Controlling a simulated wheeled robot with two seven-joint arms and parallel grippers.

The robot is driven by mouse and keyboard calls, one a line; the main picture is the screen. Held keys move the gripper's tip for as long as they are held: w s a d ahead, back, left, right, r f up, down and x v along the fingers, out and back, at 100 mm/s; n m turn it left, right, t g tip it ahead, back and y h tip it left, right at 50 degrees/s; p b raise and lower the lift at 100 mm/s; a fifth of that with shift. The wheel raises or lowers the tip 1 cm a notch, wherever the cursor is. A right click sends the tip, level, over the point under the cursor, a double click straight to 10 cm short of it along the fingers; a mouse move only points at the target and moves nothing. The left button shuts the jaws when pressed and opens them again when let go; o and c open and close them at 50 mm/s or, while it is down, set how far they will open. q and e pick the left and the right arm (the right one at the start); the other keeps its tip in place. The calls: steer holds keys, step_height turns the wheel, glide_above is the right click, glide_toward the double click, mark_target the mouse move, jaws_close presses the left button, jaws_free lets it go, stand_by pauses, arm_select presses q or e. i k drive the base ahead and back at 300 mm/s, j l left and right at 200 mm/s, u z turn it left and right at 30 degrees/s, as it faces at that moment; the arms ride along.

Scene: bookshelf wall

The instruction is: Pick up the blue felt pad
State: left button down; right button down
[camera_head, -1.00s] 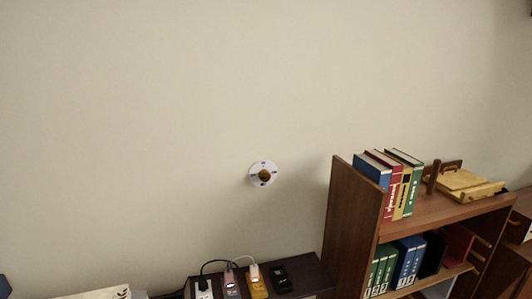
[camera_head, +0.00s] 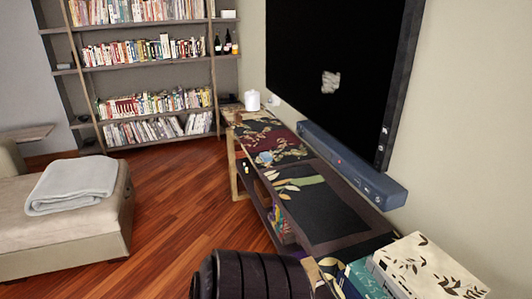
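I cannot make out a blue felt pad for certain in the head view. A long dark blue bar (camera_head: 352,165) lies along the back of the low console, below the black screen; it looks like a soundbar, not a pad. Neither of my grippers shows in this view, so I cannot see whether they hold anything.
The low console (camera_head: 335,245) has patterned dark mats on top. Boxes or books, one with a leaf-patterned white cover (camera_head: 428,268), are at its near end. A bookshelf (camera_head: 145,50) stands behind. A sofa with a folded grey blanket (camera_head: 75,183) is left. Wooden floor (camera_head: 180,200) between is clear.

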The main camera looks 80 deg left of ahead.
mark_target(265, 157)
steer(key=u, duration=2.85)
steer(key=i+j+u, duration=0.1)
steer(key=i+u, duration=0.4)
steer(key=i, duration=5)
steer(key=i+z, duration=0.2)
steer(key=z, duration=0.2)
steer(key=i+z, duration=0.2)
steer(key=z, duration=0.15)
steer(key=i+j+z, duration=0.15)
steer(key=z, duration=0.25)
steer(key=i+j+z, duration=0.2)
steer(key=z, duration=0.2)
